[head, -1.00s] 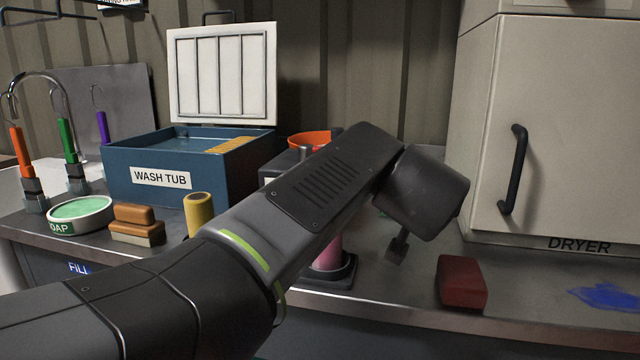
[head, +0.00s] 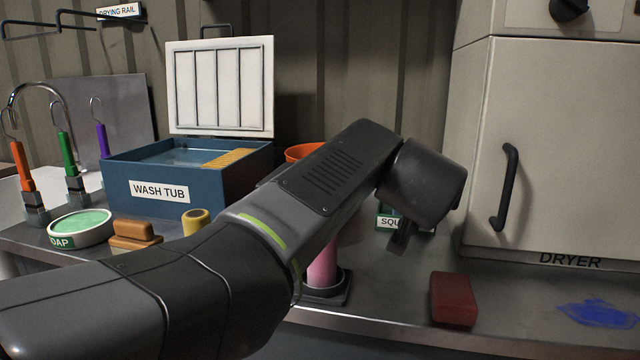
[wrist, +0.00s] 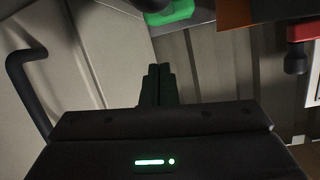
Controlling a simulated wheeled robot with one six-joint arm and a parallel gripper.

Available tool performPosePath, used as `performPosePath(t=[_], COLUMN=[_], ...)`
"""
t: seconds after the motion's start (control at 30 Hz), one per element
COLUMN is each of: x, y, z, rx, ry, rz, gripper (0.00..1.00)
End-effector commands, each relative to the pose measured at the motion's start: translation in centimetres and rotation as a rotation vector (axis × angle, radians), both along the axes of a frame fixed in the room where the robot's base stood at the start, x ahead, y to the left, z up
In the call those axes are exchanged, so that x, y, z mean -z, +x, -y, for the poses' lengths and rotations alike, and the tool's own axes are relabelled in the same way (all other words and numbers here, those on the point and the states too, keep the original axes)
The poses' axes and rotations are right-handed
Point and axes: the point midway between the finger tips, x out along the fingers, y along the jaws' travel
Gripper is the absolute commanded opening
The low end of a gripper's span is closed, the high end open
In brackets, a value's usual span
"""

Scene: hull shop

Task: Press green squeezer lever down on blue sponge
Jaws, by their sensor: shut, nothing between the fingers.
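The squeezer is mostly hidden behind my arm in the head view. A bright green rounded part (wrist: 170,13), which may be the squeezer lever, shows at the top of the wrist view, apart from the fingertips. I cannot make out the blue sponge in either view.
The dryer (head: 555,150) with its black handle stands on the right. A dark red block (head: 452,299) and a flat blue patch (head: 600,314) lie on the counter before it. A blue wash tub (head: 160,188), soap dish (head: 82,228) and brown brush (head: 134,236) are left.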

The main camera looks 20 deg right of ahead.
Motion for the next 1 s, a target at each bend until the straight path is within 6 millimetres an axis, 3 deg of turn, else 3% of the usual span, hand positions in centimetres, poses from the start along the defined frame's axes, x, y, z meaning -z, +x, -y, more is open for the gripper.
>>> performPosePath(t=[0.2, 0.5, 1.0], x=[-0.7, -1.2, -1.2], y=[-3.9, -7.5, -8.1], z=[-2.7, -5.2, -5.7], rx=[0.004, 0.003, 0.000], ry=[-0.003, -0.001, 0.001], rz=[0.003, 0.001, -0.001], gripper=[0.00, 0.00, 0.00])
